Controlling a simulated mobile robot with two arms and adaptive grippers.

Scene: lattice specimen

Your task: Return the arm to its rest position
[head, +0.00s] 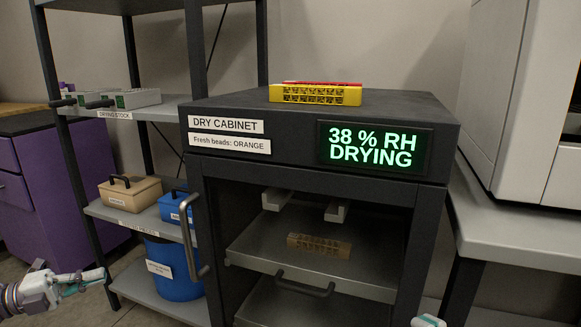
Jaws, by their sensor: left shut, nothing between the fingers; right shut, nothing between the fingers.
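My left gripper (80,279) is at the lower left, in front of the storage rack and left of the dry cabinet (300,172). Its fingers are shut and hold nothing. My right gripper (428,320) shows only as a small tip at the bottom edge, in front of the cabinet's lower right; most of it is out of view. The cabinet's display (373,147) reads "38 % RH DRYING". A brown lattice block (319,246) lies on a shelf inside the cabinet, away from both grippers.
A yellow block (315,95) with a red one behind it lies on the cabinet top. A vertical handle (192,235) stands out at the cabinet's left. The rack holds a tan box (130,192), a blue box (173,207) and a blue bin (175,270). A grey bench (510,225) is right.

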